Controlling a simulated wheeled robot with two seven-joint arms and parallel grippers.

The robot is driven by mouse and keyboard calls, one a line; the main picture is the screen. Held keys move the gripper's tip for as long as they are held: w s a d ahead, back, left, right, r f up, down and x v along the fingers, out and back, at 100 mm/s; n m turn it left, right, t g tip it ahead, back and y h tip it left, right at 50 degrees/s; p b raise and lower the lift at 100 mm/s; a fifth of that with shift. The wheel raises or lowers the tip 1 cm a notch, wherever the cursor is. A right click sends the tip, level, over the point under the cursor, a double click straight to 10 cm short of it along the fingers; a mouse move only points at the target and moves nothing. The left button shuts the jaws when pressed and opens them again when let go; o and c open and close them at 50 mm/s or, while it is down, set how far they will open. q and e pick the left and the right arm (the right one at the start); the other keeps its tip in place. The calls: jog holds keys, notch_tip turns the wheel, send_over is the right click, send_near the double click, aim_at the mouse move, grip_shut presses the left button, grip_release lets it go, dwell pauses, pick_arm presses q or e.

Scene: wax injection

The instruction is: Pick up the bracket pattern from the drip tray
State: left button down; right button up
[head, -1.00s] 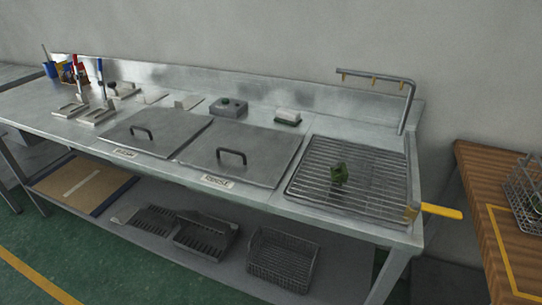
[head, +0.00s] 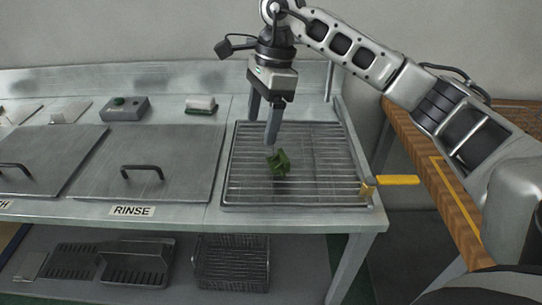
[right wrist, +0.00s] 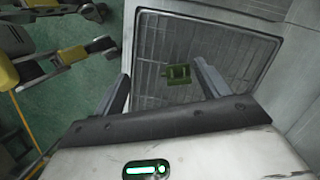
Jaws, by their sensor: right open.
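The bracket pattern (head: 278,162) is a small dark green piece on the wire rack of the drip tray (head: 330,185), near the middle of the rack. My right gripper (head: 262,128) is above and just behind it, pointing down, open and empty. In the right wrist view the green bracket pattern (right wrist: 178,75) shows beyond and between the two open fingers of my right gripper (right wrist: 160,78), on the rack of the drip tray (right wrist: 215,40). The fingers do not appear to touch it. My left gripper is not in view.
A lidded tank labelled RINSE (head: 170,160) is left of the tray. A wooden table (head: 425,150) stands at right. A wire basket (head: 232,262) sits on the lower shelf.

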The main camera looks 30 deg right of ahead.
jog(key=d+r+h, duration=0.3)
jog(key=d, duration=0.4)
send_over(285, 155)
jog(key=f, duration=0.9)
jog(key=shift+w+d+f+b, duration=0.1)
jog(key=shift+d+b, duration=0.1)
jog(key=shift+b, duration=0.15)
jog(key=shift+m, duration=0.3)
jog(key=shift+a+f+p, duration=0.2)
jog(key=shift+f+p, duration=0.35)
jog(key=shift+f, duration=2.4)
jog(key=c, duration=1)
